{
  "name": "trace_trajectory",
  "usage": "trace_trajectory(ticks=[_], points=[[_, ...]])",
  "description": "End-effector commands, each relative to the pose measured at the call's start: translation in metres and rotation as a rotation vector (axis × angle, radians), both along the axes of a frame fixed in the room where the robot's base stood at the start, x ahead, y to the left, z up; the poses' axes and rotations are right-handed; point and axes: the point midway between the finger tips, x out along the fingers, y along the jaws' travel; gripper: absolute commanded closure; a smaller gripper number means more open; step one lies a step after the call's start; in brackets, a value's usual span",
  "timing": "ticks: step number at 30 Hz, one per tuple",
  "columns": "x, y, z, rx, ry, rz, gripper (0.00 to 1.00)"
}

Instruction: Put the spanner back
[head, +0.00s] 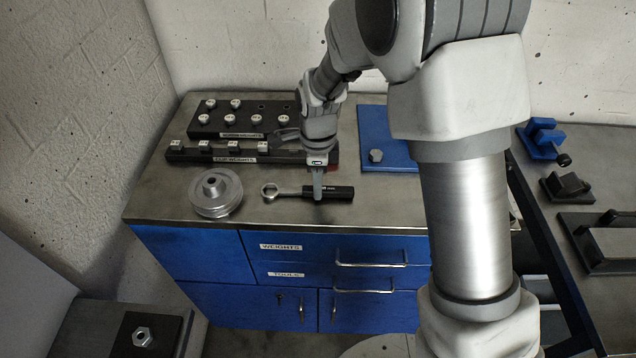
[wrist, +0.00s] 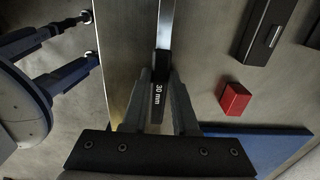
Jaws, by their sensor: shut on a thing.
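The spanner (head: 288,192) has a metal ring end at the left and a black handle at the right. It is over the front part of the bench top in the head view. My gripper (head: 318,194) points down and is shut on the black handle. In the wrist view the handle, marked 30 mm (wrist: 158,95), sits between the fingers of my gripper (wrist: 164,88), with the metal shank running up the picture. The ring end is out of the wrist view. I cannot tell whether the spanner touches the bench or is slightly above it.
A stepped metal rotor (head: 216,192) stands left of the spanner. Behind are black weight racks (head: 240,118) and a blue board (head: 372,128) with a hex piece. A red block (wrist: 235,98) lies near my gripper. A side bench (head: 610,190) with fixtures is at right.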

Motion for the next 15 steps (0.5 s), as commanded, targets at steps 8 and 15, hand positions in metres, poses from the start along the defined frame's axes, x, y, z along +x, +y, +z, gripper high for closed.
trace_trajectory(ticks=[8, 15], points=[[0.0, -0.0002, -0.0029, 0.0, 0.0, -0.001, 0.59], [-0.0001, -0.0002, -0.0028, 0.0, 0.001, -0.001, 0.43]])
